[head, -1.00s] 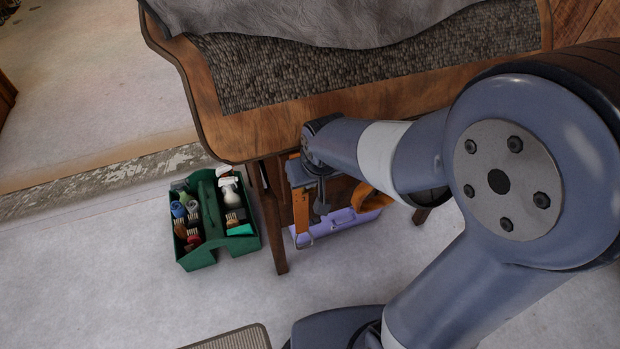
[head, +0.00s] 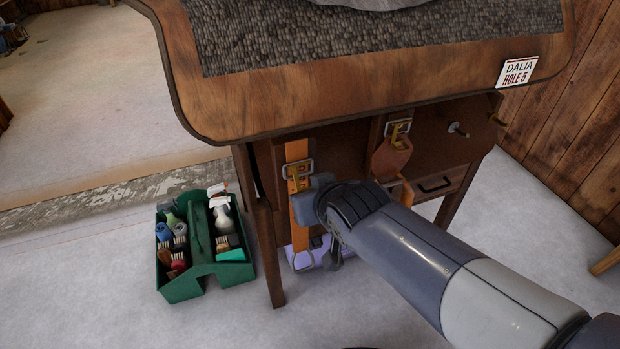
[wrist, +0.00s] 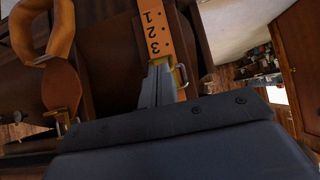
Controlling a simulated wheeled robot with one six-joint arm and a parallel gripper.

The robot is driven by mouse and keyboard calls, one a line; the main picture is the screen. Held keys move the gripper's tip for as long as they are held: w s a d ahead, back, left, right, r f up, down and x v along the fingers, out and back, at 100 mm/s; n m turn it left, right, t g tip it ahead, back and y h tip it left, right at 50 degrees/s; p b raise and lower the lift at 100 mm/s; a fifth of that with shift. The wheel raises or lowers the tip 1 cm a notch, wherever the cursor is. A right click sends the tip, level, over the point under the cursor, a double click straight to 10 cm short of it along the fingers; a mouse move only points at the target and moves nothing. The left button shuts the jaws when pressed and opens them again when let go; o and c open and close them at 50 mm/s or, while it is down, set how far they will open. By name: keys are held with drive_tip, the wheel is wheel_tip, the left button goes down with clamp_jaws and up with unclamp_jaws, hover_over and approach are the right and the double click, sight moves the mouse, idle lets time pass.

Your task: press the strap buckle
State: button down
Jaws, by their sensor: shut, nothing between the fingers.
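An orange strap (head: 301,222) with punched holes hangs on the front of the wooden cabinet in the head view. A square metal strap buckle (head: 298,170) sits at its upper part. The strap, marked with 1, 2 and 3, also shows upside down in the wrist view (wrist: 155,32). My gripper (head: 307,187) is shut and empty, close beside the strap and just below the buckle in the head view. In the wrist view its fingers (wrist: 158,75) overlap the strap; I cannot tell whether they touch it.
A second buckle (head: 398,128) with a brown leather flap (head: 391,157) is to the right. A metal peg (head: 457,129), a drawer handle (head: 436,185) and a "DALIA HOLE 5" sign (head: 517,72) are further right. The tabletop (head: 300,105) overhangs. A green tote (head: 192,283) stands left.

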drive_tip(key=shift+w+f+b, duration=0.2)
drive_tip(key=shift+f+b, duration=0.8)
drive_tip(key=shift+r+p, duration=0.65)
drive_tip(key=shift+r, duration=0.15)
drive_tip(key=shift+f, duration=0.1)
